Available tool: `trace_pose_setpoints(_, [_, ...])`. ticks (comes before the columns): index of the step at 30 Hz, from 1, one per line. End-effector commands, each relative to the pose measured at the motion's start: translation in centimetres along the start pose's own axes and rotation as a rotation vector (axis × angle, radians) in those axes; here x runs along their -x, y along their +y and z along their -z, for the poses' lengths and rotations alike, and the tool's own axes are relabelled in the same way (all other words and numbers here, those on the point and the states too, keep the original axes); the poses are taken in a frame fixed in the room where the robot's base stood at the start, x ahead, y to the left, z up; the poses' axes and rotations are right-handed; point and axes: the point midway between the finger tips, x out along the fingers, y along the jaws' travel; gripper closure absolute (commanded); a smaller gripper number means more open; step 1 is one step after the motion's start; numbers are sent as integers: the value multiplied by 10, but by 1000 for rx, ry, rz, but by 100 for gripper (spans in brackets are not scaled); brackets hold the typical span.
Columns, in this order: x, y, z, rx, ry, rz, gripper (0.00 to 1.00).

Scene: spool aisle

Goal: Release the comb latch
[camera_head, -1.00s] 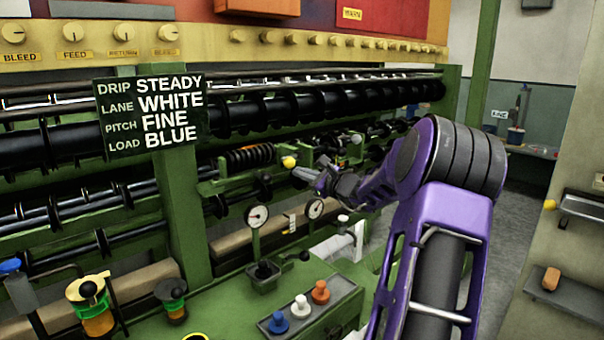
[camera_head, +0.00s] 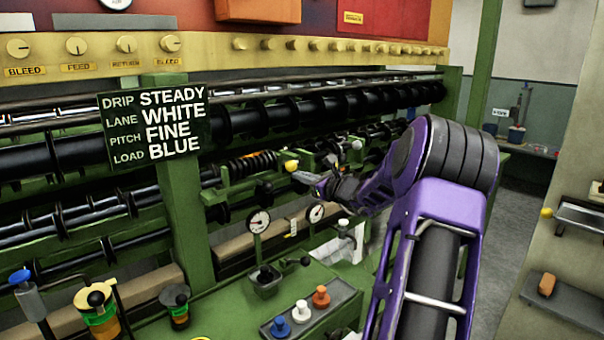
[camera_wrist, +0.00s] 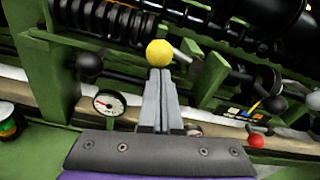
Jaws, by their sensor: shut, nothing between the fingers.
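A yellow ball knob (camera_head: 291,166) sits at the green comb carriage on the machine front, and it also shows in the wrist view (camera_wrist: 159,53). No label marks it as the comb latch. My gripper (camera_head: 303,177) is just right of and below the knob in the head view. In the wrist view my gripper's fingers (camera_wrist: 160,78) are together, with their tips right at the lower edge of the knob. The knob is beyond the tips, not between them. I cannot tell whether they touch it. A black spring coil (camera_wrist: 110,20) lies behind at upper left.
A black ball knob (camera_wrist: 89,66) and a dial gauge (camera_wrist: 109,103) are left of my fingers. A red knob (camera_wrist: 256,141) is at lower right. A sign (camera_head: 155,128) reads steady, white, fine, blue. A console (camera_head: 310,305) carries blue, white and orange knobs.

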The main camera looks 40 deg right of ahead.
Motion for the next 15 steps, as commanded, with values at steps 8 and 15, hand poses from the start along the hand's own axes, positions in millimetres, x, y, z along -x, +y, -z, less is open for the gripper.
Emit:
trace_pose_setpoints(8, [0, -3, -18, -93, -3, -9, 100])
trace_pose_setpoints(15, [1, -8, -29, -90, -3, -9, 100])
